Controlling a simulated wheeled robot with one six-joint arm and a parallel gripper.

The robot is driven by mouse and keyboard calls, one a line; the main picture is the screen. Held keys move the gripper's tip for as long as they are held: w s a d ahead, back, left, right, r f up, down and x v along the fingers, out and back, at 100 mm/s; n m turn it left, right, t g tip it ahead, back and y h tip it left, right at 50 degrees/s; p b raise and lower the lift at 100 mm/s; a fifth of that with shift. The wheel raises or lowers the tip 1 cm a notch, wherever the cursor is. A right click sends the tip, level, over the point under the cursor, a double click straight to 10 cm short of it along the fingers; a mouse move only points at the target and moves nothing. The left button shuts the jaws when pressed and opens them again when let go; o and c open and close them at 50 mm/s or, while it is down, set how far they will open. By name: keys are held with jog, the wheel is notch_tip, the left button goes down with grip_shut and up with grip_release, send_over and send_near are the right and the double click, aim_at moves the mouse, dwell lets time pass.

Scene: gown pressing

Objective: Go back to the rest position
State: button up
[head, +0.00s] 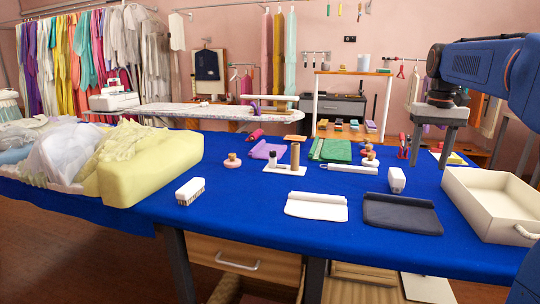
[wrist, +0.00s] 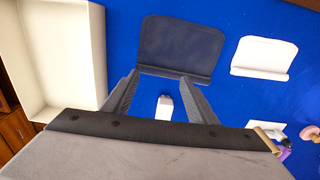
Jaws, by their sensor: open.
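My gripper (head: 431,160) hangs fingers-down from my blue arm at the right of the head view, above the blue table. In the wrist view my gripper (wrist: 159,76) has its two grey fingers wide apart, with nothing held between them. A small white block (head: 397,180) stands on the table below; it also shows between the fingers in the wrist view (wrist: 165,106), apart from them. A dark folded cloth (head: 402,214) and a white folded cloth (head: 316,206) lie flat nearby.
A cream open tray (head: 487,178) sits empty at the table's right. A yellow cushion-like block (head: 150,165) and pale bundled fabric fill the left. A white brush (head: 190,191), purple cloth (head: 268,150) and green cloth (head: 332,149) lie between. Blue table (head: 240,215) is bare at front.

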jog(key=s+a+f+n+t, duration=0.1)
jog(key=s+a+f, duration=0.35)
jog(key=s, duration=0.35)
jog(key=s+a+f+n+t, duration=0.1)
jog(key=s+a+f, duration=0.35)
jog(key=s, duration=0.25)
jog(key=s+a+f+n+t, duration=0.1)
jog(key=s+a+f, duration=0.4)
jog(key=s+f, duration=0.8)
jog(key=shift+s+a+f+t, duration=0.25)
jog(key=shift+s+a+t, duration=0.25)
jog(key=shift+t, duration=0.3)
